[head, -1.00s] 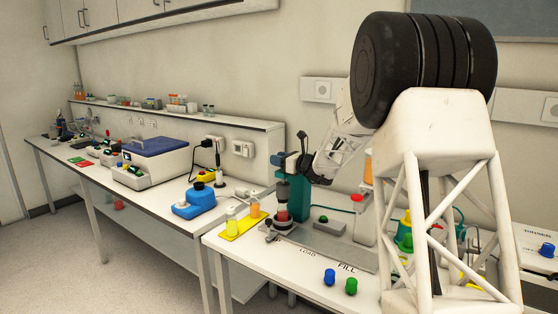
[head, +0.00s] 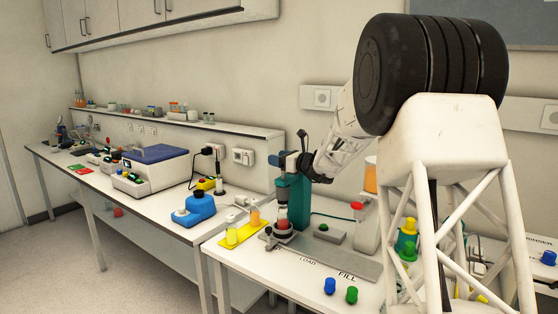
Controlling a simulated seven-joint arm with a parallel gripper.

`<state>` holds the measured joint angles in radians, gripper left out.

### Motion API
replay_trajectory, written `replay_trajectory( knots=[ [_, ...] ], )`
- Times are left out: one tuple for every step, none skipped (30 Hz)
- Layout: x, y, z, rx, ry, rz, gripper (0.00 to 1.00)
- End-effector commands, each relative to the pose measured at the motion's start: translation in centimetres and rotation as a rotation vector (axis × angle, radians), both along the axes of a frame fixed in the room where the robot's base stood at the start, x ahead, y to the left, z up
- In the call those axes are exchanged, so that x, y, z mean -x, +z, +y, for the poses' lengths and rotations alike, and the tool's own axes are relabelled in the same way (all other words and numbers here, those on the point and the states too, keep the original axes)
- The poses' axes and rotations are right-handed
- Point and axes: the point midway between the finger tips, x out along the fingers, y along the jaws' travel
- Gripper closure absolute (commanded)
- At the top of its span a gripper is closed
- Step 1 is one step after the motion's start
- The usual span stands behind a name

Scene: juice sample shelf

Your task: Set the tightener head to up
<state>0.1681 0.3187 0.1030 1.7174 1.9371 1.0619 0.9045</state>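The tightener is a teal column (head: 300,195) on the right-hand bench, with a dark lever (head: 303,141) sticking up at its top and a dark cylindrical head (head: 282,192) on its left side. A small red sample container (head: 283,223) stands below the head, with a pale band between them. My gripper (head: 304,165) is at the top of the tightener, close to the lever. Its fingers are small and dark against the column, so I cannot tell whether they are closed on the lever.
A yellow tray (head: 243,238) with containers is left of the tightener. Blue (head: 330,286) and green (head: 351,295) caps stand near the front. My arm hides part of the bench at right.

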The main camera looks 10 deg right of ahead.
Motion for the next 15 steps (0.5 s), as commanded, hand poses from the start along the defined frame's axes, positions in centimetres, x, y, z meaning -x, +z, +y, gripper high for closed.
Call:
replay_trajectory(
  knots=[
    [0.0,0.0,0.0,0.0,0.0,0.0,0.39],
    [0.0,0.0,0.0,0.0,0.0,0.0,0.39],
    [0.0,0.0,0.0,0.0,0.0,0.0,0.39],
    [0.0,0.0,0.0,0.0,0.0,0.0,0.39],
    [0.0,-0.1,0.0,0.001,0.0,0.001,0.39],
    [0.0,-0.1,0.0,0.001,0.0,0.001,0.39],
    [0.1,-0.1,-0.1,0.0,0.0,0.001,0.39],
    [0.1,-0.1,-0.1,0.0,0.0,0.001,0.39],
    [0.2,-0.1,-0.2,0.0,0.0,0.001,0.39],
    [0.3,-0.1,-0.3,0.0,0.0,0.001,0.39],
    [0.4,-0.1,-0.4,0.0,0.0,0.001,0.39],
    [0.6,-0.1,-0.6,0.0,0.0,0.001,0.39],
    [0.7,-0.1,-0.7,0.0,0.0,0.001,0.39],
    [0.9,-0.1,-0.9,-0.001,0.0,0.001,0.39],
    [1.2,0.0,-1.2,0.0,0.0,0.0,0.39]
  ],
)
